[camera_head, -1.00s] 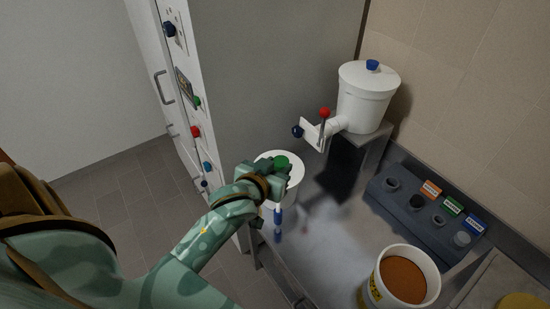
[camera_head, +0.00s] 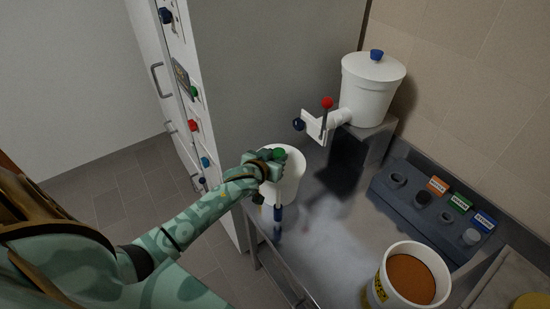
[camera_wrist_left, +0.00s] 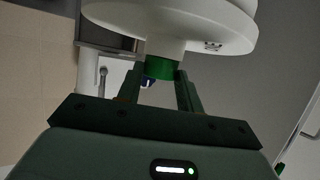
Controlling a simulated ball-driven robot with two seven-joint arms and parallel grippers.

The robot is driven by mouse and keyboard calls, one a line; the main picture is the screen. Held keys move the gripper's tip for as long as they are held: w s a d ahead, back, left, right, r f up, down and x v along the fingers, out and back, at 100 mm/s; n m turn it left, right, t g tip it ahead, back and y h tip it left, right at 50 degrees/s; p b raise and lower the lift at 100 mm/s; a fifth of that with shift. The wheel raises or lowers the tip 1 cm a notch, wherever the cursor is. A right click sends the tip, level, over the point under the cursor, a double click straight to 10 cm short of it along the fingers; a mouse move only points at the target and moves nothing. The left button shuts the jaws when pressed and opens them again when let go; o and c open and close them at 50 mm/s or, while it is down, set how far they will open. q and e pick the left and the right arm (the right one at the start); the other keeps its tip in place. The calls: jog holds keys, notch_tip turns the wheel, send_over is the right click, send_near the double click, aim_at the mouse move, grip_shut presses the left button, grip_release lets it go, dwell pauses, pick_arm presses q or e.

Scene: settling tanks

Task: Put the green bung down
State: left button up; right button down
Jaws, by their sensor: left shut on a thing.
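The green bung (camera_head: 278,154) is held in my left gripper (camera_head: 266,164) at the top of a white vessel (camera_head: 288,184) by the bench's left edge. In the left wrist view the green bung (camera_wrist_left: 160,67) shows between the two fingers of my left gripper (camera_wrist_left: 167,88), which are shut on it. There it lines up with a white stub (camera_wrist_left: 165,47) on a broad white round part. I cannot tell whether the bung sits in the stub or only meets it. My right gripper is not in view.
A white lidded tank (camera_head: 368,90) with a red-knobbed valve (camera_head: 327,103) stands behind on a grey block. A dark rack (camera_head: 410,203) with coloured labels lies at right. A bucket of brown stuff (camera_head: 411,279) stands in front. A tall grey cabinet (camera_head: 270,70) rises behind the vessel.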

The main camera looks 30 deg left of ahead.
pick_arm(q)
jog(key=o, duration=1)
jog(key=shift+c, duration=0.2)
jog(key=shift+r, duration=0.2)
jog(key=p+v, duration=0.2)
jog(key=v, duration=1)
jog(key=shift+f, duration=0.15)
